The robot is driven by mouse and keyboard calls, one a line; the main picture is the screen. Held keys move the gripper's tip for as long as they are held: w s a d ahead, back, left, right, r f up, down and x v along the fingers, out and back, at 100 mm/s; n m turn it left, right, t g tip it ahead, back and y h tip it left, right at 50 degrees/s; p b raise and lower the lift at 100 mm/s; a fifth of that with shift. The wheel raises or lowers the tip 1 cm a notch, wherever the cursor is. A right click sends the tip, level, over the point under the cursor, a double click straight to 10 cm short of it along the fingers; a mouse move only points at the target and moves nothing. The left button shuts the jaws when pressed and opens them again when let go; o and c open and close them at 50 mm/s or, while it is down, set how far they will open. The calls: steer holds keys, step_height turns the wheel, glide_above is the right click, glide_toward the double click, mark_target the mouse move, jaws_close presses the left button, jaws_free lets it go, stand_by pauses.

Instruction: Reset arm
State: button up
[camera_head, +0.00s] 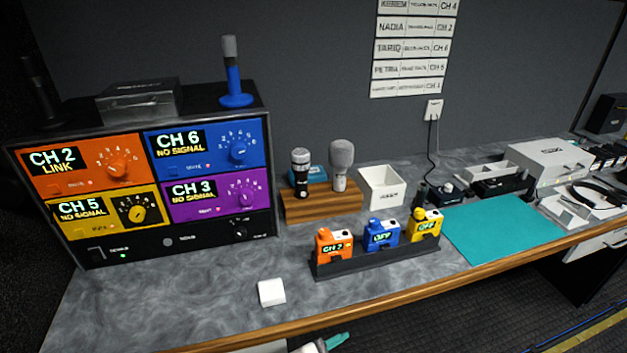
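A small white and teal piece (326,344), which looks like the end of my gripper, shows at the bottom edge, in front of the desk's wooden front edge. Most of it is cut off by the frame, so whether it is open or shut does not show. Nothing held can be seen. The rest of my arm is out of view.
A receiver rack (165,245) with orange, blue, yellow and purple panels stands on the left. A dark dock (375,259) holds orange, blue and yellow packs. A white block (271,292) lies near the front edge. A teal mat (505,229) lies bare on the right.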

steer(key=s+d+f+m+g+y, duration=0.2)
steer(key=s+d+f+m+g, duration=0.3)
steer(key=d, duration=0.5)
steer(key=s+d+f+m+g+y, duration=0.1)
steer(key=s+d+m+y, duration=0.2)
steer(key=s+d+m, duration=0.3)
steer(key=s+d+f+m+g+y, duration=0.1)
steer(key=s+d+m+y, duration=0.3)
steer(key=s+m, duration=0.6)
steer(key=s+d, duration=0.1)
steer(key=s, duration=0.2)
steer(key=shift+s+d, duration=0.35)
